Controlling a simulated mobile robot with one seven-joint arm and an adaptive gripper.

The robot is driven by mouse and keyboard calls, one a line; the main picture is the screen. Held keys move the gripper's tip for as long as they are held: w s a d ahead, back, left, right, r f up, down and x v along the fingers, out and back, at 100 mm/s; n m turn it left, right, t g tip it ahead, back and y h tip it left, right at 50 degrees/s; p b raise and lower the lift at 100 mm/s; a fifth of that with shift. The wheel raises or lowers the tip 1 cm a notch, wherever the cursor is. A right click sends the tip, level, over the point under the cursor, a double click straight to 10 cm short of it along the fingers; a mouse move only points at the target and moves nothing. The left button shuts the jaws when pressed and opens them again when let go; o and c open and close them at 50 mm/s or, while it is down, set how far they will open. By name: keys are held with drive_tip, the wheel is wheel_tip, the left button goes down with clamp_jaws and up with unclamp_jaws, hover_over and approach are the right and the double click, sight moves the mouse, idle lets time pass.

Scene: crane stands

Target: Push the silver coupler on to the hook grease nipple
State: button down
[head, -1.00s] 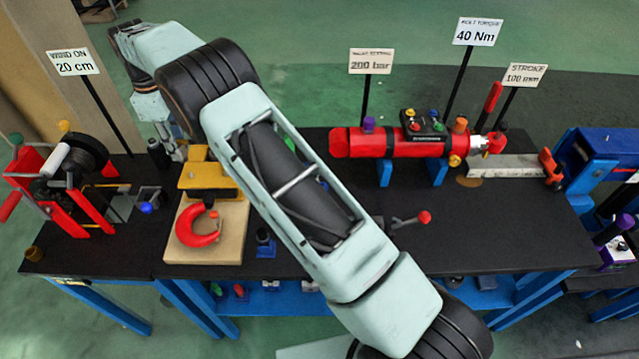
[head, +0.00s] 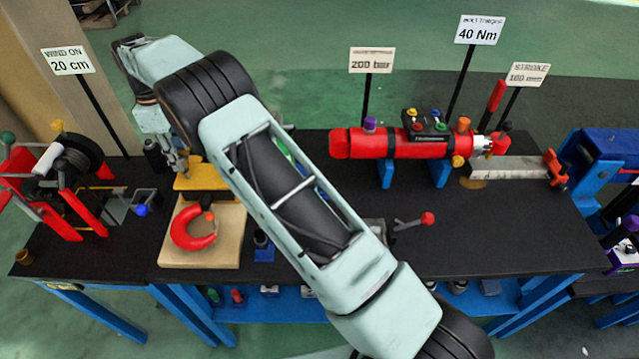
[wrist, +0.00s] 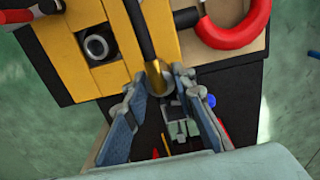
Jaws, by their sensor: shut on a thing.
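My gripper (wrist: 167,78) is shut on the silver coupler (wrist: 161,88), seen nearly end-on between the fingertips. A brass part (wrist: 156,72) and a black hose (wrist: 142,28) lead up from it in the wrist view. The yellow hook block (wrist: 72,72) is just beyond and left of the fingers, with a round grey fitting (wrist: 96,46) in a dark square recess. The red hook (wrist: 236,28) is at upper right; it also shows in the head view (head: 188,236). I cannot make out the grease nipple, or whether the coupler touches anything.
The hook stands on a wooden board (head: 226,245) on the black bench (head: 330,262). A red-framed winch (head: 60,190) stands left, a red cylinder (head: 400,143) at back right, and a small red-knobbed lever (head: 427,218) right of my arm. The bench's front right is fairly clear.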

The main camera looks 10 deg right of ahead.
drive_tip(key=shift+f+b, duration=0.45)
drive_tip(key=shift+f, duration=0.55)
drive_tip(key=c, duration=1.5)
unclamp_jaws()
drive_tip(key=shift+c, duration=0.2)
drive_tip(key=shift+r, duration=0.1)
drive_tip(key=shift+r+p, duration=2.05)
drive_tip(key=shift+r, duration=0.5)
drive_tip(key=shift+f, duration=0.1)
